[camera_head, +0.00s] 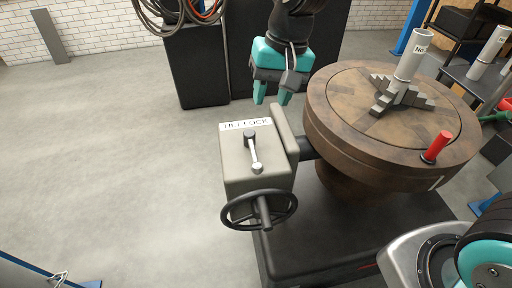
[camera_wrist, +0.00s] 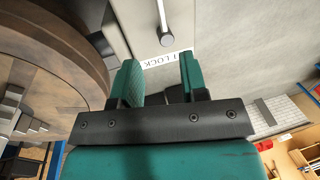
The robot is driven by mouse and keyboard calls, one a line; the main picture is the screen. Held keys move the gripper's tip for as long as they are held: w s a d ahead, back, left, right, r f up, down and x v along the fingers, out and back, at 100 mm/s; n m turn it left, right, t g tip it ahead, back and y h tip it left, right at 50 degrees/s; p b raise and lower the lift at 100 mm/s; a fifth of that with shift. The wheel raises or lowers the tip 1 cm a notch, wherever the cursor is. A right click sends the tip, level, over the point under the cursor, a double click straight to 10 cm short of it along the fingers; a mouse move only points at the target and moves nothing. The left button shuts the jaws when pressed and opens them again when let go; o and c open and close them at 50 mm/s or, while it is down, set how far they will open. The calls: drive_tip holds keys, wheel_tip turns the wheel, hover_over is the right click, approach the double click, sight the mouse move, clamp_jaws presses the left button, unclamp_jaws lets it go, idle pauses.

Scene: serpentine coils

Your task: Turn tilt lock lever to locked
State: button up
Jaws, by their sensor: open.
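The tilt lock lever (camera_head: 253,150) is a short metal rod on top of a grey box (camera_head: 260,182). The white label (camera_head: 246,124) reads "TILT LOCK". My gripper (camera_head: 271,99) is teal and open, pointing down above and behind the box, apart from the lever. In the wrist view the lever (camera_wrist: 163,22) shows beyond the open fingers (camera_wrist: 160,78), with the label (camera_wrist: 166,59) partly hidden between them.
A black handwheel (camera_head: 259,210) is on the box's near face. A round brown turntable (camera_head: 350,125) stands at the right, carrying a grey stepped fixture with a cylinder (camera_head: 402,75) and a red handle (camera_head: 436,147). Black cabinets (camera_head: 197,65) stand behind.

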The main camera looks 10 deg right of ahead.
sight(255, 154)
drive_tip(key=a+f, duration=0.1)
drive_tip(key=f, duration=0.4)
drive_tip(key=a+f, duration=0.1)
drive_tip(key=f, duration=0.4)
drive_tip(key=a+f+p, duration=0.1)
drive_tip(key=f, duration=0.4)
drive_tip(key=shift+s+f, duration=0.1)
drive_tip(key=shift+c, duration=0.4)
clamp_jaws()
